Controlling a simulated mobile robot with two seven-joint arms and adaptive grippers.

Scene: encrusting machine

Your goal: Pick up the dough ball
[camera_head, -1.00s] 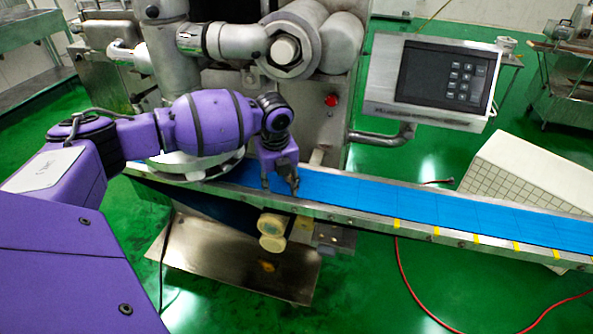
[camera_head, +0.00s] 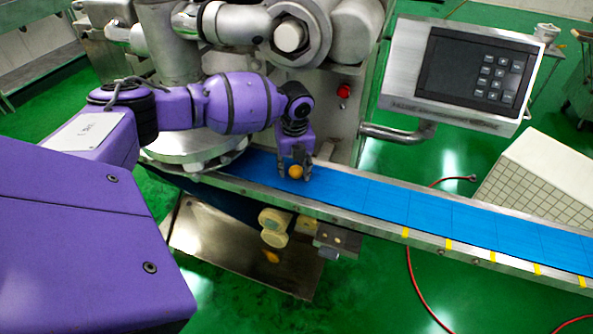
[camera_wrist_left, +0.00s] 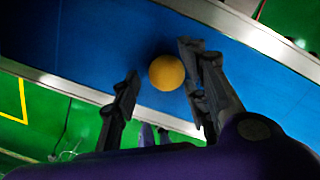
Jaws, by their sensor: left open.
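The dough ball (camera_head: 296,172) is a small orange-tan ball at the blue conveyor belt (camera_head: 400,205), near the belt's left part. My left gripper (camera_head: 295,177) is over the belt, with its fingers pointing down around the ball. In the left wrist view the dough ball (camera_wrist_left: 167,72) shows between the tips of the open left gripper (camera_wrist_left: 160,82). The ball is close to the right finger there, and a gap shows to the left finger. I cannot tell if the right finger touches it. My right gripper is not in view.
The metal encrusting machine (camera_head: 335,110) stands behind the belt. A control panel (camera_head: 465,70) hangs at the upper right. Metal rails border the belt, and its right part is clear. A white tiled block (camera_head: 535,185) stands at the right.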

